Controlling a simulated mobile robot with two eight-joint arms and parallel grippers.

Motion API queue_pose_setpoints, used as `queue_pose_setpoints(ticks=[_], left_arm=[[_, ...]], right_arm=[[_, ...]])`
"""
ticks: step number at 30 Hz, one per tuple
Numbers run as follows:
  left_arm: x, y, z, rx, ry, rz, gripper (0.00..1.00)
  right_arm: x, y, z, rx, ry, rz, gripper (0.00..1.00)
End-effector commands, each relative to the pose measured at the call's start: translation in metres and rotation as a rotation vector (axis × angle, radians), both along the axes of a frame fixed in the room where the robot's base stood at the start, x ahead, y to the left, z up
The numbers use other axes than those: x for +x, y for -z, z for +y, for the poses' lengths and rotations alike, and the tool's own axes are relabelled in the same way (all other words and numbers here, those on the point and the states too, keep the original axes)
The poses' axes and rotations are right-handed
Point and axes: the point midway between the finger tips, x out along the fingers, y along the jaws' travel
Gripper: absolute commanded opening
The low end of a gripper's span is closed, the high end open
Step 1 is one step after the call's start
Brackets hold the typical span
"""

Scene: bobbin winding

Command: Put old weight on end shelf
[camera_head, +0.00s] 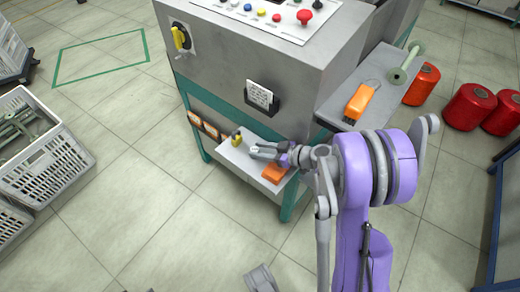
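A narrow white shelf (235,158) sticks out low on the front end of the grey machine. A small yellow and dark piece (237,139), which looks like a weight, stands on it near its left back edge. My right gripper (253,151) is over this shelf, fingers pointing left, with a gap between them. The fingertips are just right of the yellow piece and appear apart from it; nothing shows between them. A grey part (261,279) at the bottom edge may be my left gripper, mostly cut off.
An orange block (273,174) lies on the shelf under my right wrist. A grey side table (385,88) holds an orange-handled tool (360,102) and a pale green bobbin (402,70). Red spools (468,106) stand on the floor at right. White crates (50,168) are at left.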

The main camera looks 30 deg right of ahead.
Motion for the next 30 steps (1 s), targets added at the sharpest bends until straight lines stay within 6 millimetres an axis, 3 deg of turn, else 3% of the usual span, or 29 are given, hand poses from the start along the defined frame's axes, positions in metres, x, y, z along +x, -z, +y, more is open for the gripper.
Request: queue_pose_setpoints(ticks=[1,4,16,30], left_arm=[[0.000,0.000,0.000,0.000,0.000,0.000,0.50],[0.000,0.000,0.000,0.000,0.000,0.000,0.50],[0.000,-0.003,0.000,0.000,0.000,-0.001,0.50],[-0.002,-0.024,0.000,0.000,0.000,-0.008,0.50]], right_arm=[[0.000,0.000,0.000,0.000,0.000,0.000,0.56],[0.000,0.000,0.000,0.000,0.000,0.000,0.72],[-0.006,-0.005,-0.004,0.000,0.002,0.000,0.72],[-0.081,-0.041,-0.045,-0.001,0.004,0.000,0.72]])
